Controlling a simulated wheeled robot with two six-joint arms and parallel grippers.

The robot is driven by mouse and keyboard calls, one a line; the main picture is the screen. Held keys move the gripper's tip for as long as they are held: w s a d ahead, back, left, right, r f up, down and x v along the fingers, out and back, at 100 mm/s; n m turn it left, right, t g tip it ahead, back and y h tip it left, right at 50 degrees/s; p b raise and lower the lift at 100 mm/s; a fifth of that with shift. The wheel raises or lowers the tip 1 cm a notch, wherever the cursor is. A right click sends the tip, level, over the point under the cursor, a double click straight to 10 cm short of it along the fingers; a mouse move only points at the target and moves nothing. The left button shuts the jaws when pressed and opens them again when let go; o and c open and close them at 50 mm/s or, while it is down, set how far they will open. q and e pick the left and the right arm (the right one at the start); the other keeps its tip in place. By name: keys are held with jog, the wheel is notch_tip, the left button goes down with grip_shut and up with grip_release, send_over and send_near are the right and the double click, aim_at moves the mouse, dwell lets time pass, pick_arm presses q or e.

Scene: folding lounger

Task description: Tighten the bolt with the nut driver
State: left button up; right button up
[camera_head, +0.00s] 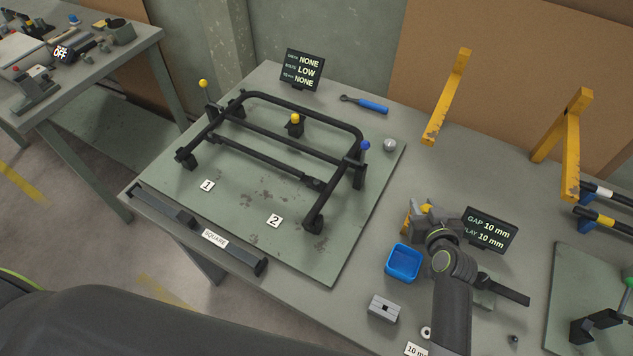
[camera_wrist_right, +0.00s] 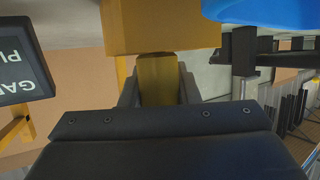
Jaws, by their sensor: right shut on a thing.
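My right gripper (camera_head: 422,210) is shut on a yellow thing, right of the mat and above the blue bin. In the wrist view the yellow thing (camera_wrist_right: 158,80) is a post between the fingers with a wider yellow block at the top. A tool with a blue handle (camera_head: 372,105) lies at the back of the table; I cannot tell if it is the nut driver. The black tubular lounger frame (camera_head: 290,107) stands on the green mat (camera_head: 255,225), with yellow and blue knobs. I cannot make out the bolt. My left gripper is out of view.
A blue bin (camera_head: 404,263), a grey block (camera_head: 384,308) and a gap display (camera_head: 489,232) lie near my right arm. Yellow brackets (camera_head: 446,100) stand at the back right. A status screen (camera_head: 302,70) is behind the frame. A black square (camera_head: 190,222) lies along the front edge.

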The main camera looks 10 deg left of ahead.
jog(key=shift+r+p, duration=2.2)
jog(key=shift+r, duration=0.3)
